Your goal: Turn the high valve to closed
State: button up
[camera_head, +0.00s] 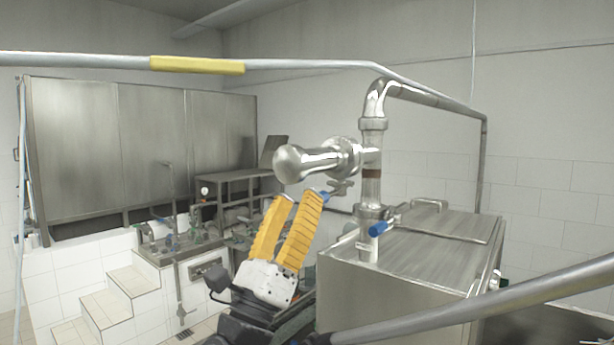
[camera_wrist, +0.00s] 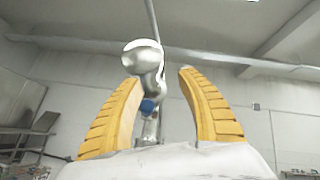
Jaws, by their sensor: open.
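The high valve is a small metal valve (camera_head: 342,186) under the horizontal polished pipe, and its blue handle (camera_head: 325,195) shows just behind my right finger's tip. My gripper (camera_head: 297,197) has two yellow fingers, spread apart and pointing up, with nothing held between them. In the wrist view a blue handle (camera_wrist: 147,105) shows between the fingers of my gripper (camera_wrist: 159,80), nearer the left one and partly hidden by it. I cannot tell whether a finger touches the handle. A second, lower blue handle (camera_head: 380,226) is on the upright pipe, to the right of my gripper.
The thick polished pipe end (camera_head: 300,163) hangs just above my fingertips. A steel tank (camera_head: 420,255) stands to the right. A long rail with a yellow sleeve (camera_head: 197,64) crosses above. White tiled steps (camera_head: 137,292) and a steel sink bench are at left.

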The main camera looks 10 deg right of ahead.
aim_at(323, 192)
notch_tip(323, 192, down, 5)
jog(key=m+g+y+p, duration=0.2)
jog(key=g+y, duration=0.1)
jog(key=y, duration=0.2)
jog(key=p+x, duration=0.3)
jog(key=x, duration=0.7)
jog(key=shift+w, duration=0.2)
jog(key=shift+a, duration=0.1)
grip_shut()
